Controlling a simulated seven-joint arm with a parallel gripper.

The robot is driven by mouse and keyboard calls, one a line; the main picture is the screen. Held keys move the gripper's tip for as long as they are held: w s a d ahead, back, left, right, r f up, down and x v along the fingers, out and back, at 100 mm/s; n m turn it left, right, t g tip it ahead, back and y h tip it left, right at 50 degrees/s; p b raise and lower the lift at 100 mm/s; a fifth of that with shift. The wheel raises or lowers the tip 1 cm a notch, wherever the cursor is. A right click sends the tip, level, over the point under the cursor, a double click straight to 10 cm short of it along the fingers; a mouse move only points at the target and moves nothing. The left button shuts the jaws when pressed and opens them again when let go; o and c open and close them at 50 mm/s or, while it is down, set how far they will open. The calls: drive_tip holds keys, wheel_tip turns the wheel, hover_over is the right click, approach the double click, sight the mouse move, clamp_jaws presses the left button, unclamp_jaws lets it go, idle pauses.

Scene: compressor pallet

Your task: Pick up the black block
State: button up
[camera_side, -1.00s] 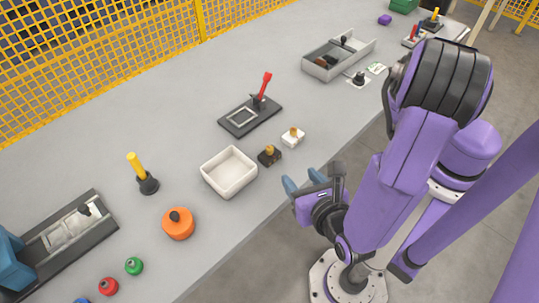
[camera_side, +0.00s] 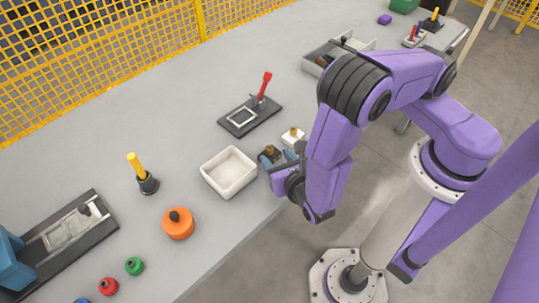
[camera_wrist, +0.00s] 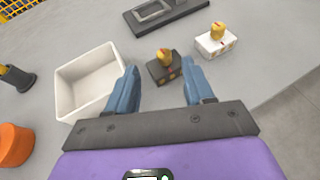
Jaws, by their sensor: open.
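The black block (camera_wrist: 161,72) with a yellow-gold knob on top stands on the grey table. In the wrist view it lies between and a little beyond the blue fingertips of my gripper (camera_wrist: 158,80). My gripper is open, with a finger on either side of the block's line and nothing held. In the side view the block (camera_side: 268,151) is partly hidden by my gripper (camera_side: 282,158), which is at the table's near edge. I cannot tell whether a finger touches the block.
A white tray (camera_wrist: 62,90) stands just left of the block. A white block (camera_wrist: 216,43) with a similar knob stands to its right. A black fixture with a red lever (camera_side: 262,100) is behind. An orange round part (camera_side: 178,224) lies farther left.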

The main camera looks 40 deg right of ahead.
sight(270, 149)
drive_tip(key=shift+d+x, duration=0.15)
drive_tip(key=shift+x, duration=1.2)
drive_tip(key=shift+d+x, duration=0.1)
drive_tip(key=shift+x, duration=1.25)
drive_tip(key=shift+s, duration=0.15)
clamp_jaws()
